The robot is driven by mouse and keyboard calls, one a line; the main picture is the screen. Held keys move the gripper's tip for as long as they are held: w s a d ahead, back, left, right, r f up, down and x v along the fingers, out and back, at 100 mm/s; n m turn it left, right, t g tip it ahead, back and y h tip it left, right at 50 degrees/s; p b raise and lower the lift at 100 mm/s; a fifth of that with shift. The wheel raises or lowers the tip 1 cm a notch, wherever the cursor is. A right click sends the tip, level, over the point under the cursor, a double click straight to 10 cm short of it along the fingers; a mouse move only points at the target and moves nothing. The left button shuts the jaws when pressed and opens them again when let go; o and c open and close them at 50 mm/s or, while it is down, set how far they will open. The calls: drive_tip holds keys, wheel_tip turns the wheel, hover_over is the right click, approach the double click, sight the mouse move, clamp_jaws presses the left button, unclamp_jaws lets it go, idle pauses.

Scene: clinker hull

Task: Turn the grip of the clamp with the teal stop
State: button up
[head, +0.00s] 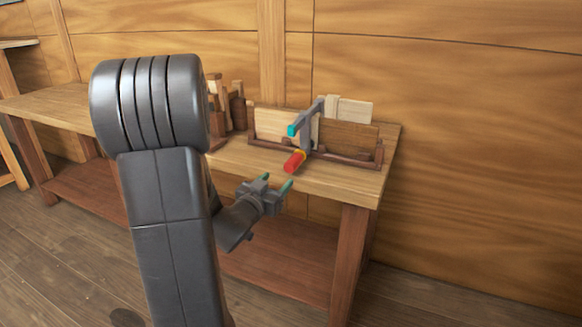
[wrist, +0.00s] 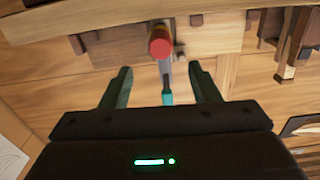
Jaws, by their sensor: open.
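The clamp (head: 308,128) has a grey frame, a teal stop (head: 293,130) at its upper left end and a red grip (head: 294,162) with a yellow ring behind it. It stands at the boards on the bench, its grip pointing toward the front edge. My gripper (head: 279,182) is open and empty, in front of the bench and a little below and left of the red grip. In the wrist view the red grip (wrist: 160,43) lies beyond the fingertips, roughly between them in line. The teal stop (wrist: 167,98) shows between my fingers (wrist: 162,75). The gripper is apart from the clamp.
The wooden bench (head: 352,188) carries a low rack (head: 345,164) with upright boards (head: 348,135) around the clamp. Several brown wooden pieces (head: 238,108) stand to its left. A plank wall (head: 450,120) rises behind. The floor at the right is clear.

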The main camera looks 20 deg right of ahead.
sight(289, 169)
drive_tip(key=x, duration=1.1)
drive_tip(key=shift+w+d, duration=0.1)
drive_tip(key=shift+d, duration=0.05)
drive_tip(key=c, duration=1)
drive_tip(key=shift+f+b, duration=0.1)
drive_tip(key=shift+b, duration=0.3)
drive_tip(key=shift+f+m+b, duration=0.15)
drive_tip(key=shift+m+b, duration=0.75)
drive_tip(key=shift+b, duration=0.15)
drive_tip(key=shift+m+t+b, duration=0.3)
drive_tip(key=shift+m+b, duration=1.5)
drive_tip(key=shift+b, duration=0.1)
